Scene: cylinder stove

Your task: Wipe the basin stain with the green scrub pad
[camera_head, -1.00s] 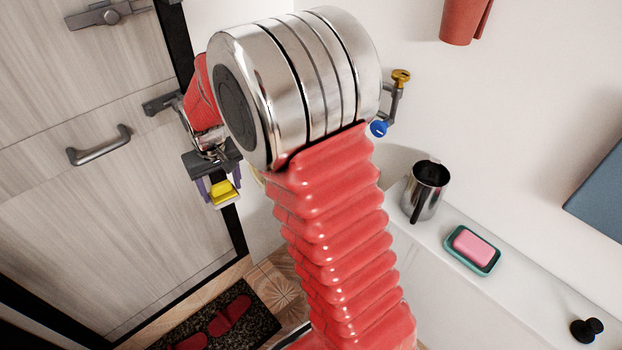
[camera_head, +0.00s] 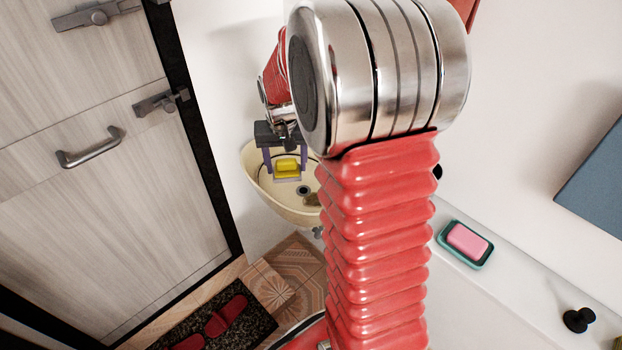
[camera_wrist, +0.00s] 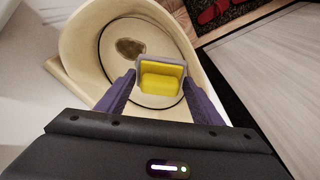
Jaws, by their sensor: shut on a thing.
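My gripper (camera_head: 286,168) is shut on a small pad (camera_head: 287,167), which shows a yellow block in a grey rim; I see no green on it. The pad also sits between the purple fingers in the wrist view (camera_wrist: 162,80). The cream basin (camera_head: 258,185) is below and around it. The brown stain (camera_wrist: 130,47) is on the basin's inside, just beyond the pad to the upper left in the wrist view. In the head view the stain (camera_head: 312,199) lies right of and below the pad, partly hidden by my arm. The pad appears apart from the stain.
A wooden door with a handle (camera_head: 90,148) stands at the left. A white ledge at the right holds a pink soap (camera_head: 467,240) in a teal dish and a black knob (camera_head: 578,320). A dark mat with red slippers (camera_head: 226,316) lies on the floor.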

